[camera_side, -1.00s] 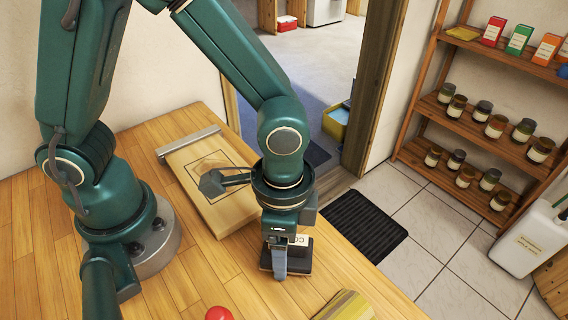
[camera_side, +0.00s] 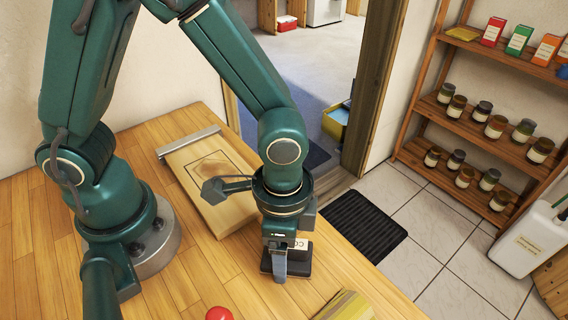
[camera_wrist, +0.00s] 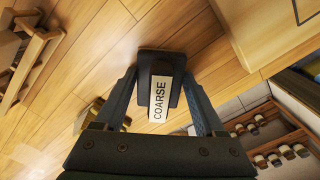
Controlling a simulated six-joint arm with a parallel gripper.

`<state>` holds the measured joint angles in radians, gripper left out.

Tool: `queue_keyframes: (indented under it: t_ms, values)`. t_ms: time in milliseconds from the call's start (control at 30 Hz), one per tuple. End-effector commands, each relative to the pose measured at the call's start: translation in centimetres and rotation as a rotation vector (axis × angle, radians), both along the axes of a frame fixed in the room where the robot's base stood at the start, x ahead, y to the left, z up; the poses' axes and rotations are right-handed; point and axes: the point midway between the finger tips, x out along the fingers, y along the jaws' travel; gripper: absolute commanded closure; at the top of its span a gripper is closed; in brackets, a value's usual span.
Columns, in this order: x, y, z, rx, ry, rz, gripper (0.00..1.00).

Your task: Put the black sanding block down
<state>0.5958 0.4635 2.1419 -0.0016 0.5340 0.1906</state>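The black sanding block (camera_side: 299,266) has a white label, which reads "COARSE" in the wrist view (camera_wrist: 160,93). My gripper (camera_side: 279,272) points down with its fingers on the two sides of the block. In the wrist view my gripper (camera_wrist: 160,72) has its fingertips against the block's sides, so it is shut on it. The block is low over the wooden bench top (camera_side: 200,285), near its right edge; I cannot tell whether its underside touches. My gripper hides part of the block in the side view.
A wooden board (camera_side: 225,215) with a drawn outline and a grey bar at its far end lies left of the gripper. A yellowish object (camera_side: 345,306) and a red knob (camera_side: 218,314) are at the front. A dark mat (camera_side: 365,222) lies on the floor beyond the bench.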

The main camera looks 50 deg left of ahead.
Motion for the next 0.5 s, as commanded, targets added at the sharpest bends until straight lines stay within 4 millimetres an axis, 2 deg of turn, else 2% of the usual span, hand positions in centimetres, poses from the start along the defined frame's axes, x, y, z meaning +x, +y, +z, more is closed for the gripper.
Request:
queue_keyframes:
  t_ms: [33,233,367,500]
  values:
    - [-0.2,0.1,-1.1,0.005,0.005,0.000,0.00]
    - [-0.1,0.1,-0.4,0.004,0.002,0.000,0.00]
    - [0.0,0.0,1.4,0.001,-0.002,0.000,0.00]
    - [0.1,-0.1,4.3,-0.003,-0.006,0.000,0.00]
